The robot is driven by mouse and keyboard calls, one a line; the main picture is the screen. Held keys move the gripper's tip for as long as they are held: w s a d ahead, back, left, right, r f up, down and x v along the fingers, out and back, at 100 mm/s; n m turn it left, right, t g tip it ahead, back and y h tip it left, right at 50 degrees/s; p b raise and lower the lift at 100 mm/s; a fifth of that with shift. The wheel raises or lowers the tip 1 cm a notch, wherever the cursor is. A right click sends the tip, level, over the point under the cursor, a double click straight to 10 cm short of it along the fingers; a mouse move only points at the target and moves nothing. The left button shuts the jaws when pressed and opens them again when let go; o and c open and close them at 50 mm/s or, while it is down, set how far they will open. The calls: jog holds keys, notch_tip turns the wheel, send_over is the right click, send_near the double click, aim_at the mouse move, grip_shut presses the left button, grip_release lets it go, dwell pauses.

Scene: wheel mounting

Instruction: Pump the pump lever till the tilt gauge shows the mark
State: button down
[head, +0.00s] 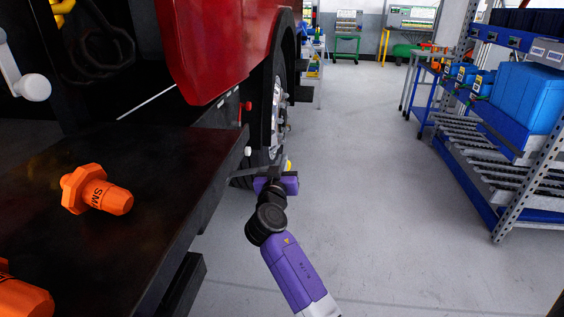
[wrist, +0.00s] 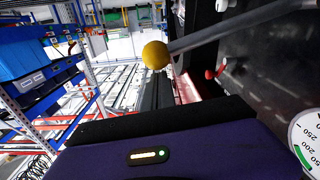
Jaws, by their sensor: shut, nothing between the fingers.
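The pump lever is a grey rod (wrist: 225,28) with a yellow ball (wrist: 155,54) at its end, seen in the wrist view. The ball also shows in the head view (head: 289,165), just beyond my gripper (head: 276,177). My gripper is shut and empty, close to the ball; I cannot tell whether they touch. In the wrist view its dark front edge (wrist: 155,118) lies below the ball. A round white gauge (wrist: 307,140) with numbers and a green band is cut off at the right edge. Its needle and mark cannot be made out.
A dark bench (head: 150,190) with orange fittings (head: 97,191) stands at the left. A red truck body (head: 215,50) and its wheel (head: 279,100) are behind it. White (wrist: 221,6) and red (wrist: 221,68) knobs sit near the lever. A blue rack (head: 480,190) stands right; the floor between is clear.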

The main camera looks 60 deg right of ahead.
notch_tip(320, 180, down, 12)
jog(key=s+m+b, duration=0.2)
jog(key=m+b, duration=0.3)
jog(key=b, duration=1.4)
jog(key=shift+d+f+b, duration=0.15)
jog(key=shift+d+b, duration=0.2)
jog(key=shift+b, duration=0.05)
jog(key=shift+w+f, duration=0.1)
jog(key=shift+f, duration=0.15)
notch_tip(320, 180, up, 5)
jog(key=s+a+p, duration=0.1)
jog(key=s+p, duration=0.1)
jog(key=p, duration=0.1)
jog(key=p+v, duration=0.1)
jog(key=v, duration=0.8)
jog(key=shift+a+m, duration=0.2)
jog(key=shift+m, duration=0.1)
